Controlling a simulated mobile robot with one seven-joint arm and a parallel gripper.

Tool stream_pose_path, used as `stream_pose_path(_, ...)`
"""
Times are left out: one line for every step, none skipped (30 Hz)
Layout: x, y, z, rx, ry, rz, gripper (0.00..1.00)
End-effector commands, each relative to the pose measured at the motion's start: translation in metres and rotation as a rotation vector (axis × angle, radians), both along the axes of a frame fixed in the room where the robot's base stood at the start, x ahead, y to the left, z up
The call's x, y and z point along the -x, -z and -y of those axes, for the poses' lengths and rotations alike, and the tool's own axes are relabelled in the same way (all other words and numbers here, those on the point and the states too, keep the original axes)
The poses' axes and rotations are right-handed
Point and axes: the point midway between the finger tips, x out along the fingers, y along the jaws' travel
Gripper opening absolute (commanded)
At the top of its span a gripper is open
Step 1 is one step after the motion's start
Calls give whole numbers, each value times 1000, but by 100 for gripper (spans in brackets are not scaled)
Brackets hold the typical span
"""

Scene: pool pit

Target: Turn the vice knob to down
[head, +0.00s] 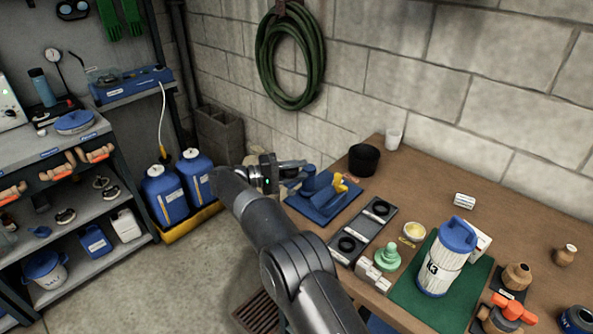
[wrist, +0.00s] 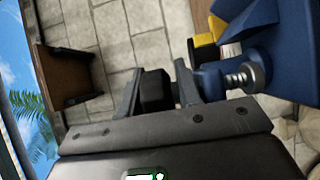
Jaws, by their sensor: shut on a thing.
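The blue vice (head: 322,190) stands on a blue mat at the left end of the wooden bench, with a yellow piece in or beside its jaws. In the wrist view the vice (wrist: 290,45) fills the upper right, and its silver screw (wrist: 243,77) sticks out toward my gripper. The black vice knob (wrist: 156,90) sits between my two fingers. My gripper (wrist: 158,88) is shut on the knob. In the head view my gripper (head: 284,174) is at the left side of the vice, and the knob is too small to make out.
On the wooden bench (head: 470,195), a black pot (head: 362,160) and a white cup (head: 394,139) stand behind the vice. A dark tray (head: 364,236) lies right of it.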

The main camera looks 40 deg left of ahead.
Motion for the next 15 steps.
stream_pose_path(-2,-12,1,-14,18,20,9)
stream_pose_path(-2,-12,1,-15,26,21,9)
stream_pose_path(-2,-13,1,-15,37,20,9)
stream_pose_path(-2,-12,1,-14,45,20,9)
stream_pose_path(-2,-12,1,-15,52,20,9)
stream_pose_path(-2,-12,1,-15,61,20,9)
stream_pose_path(-2,-12,1,-16,67,20,9)
stream_pose_path(-2,-12,1,-16,73,20,9)
stream_pose_path(-2,-12,2,-16,80,20,9)
stream_pose_path(-2,-12,2,-15,85,20,9)
stream_pose_path(-2,-12,2,-15,89,20,9)
stream_pose_path(-2,-13,2,-15,93,20,9)
stream_pose_path(-2,-13,2,-15,97,20,9)
stream_pose_path(-2,-13,2,-15,99,20,9)
stream_pose_path(-2,-13,2,-15,103,20,9)
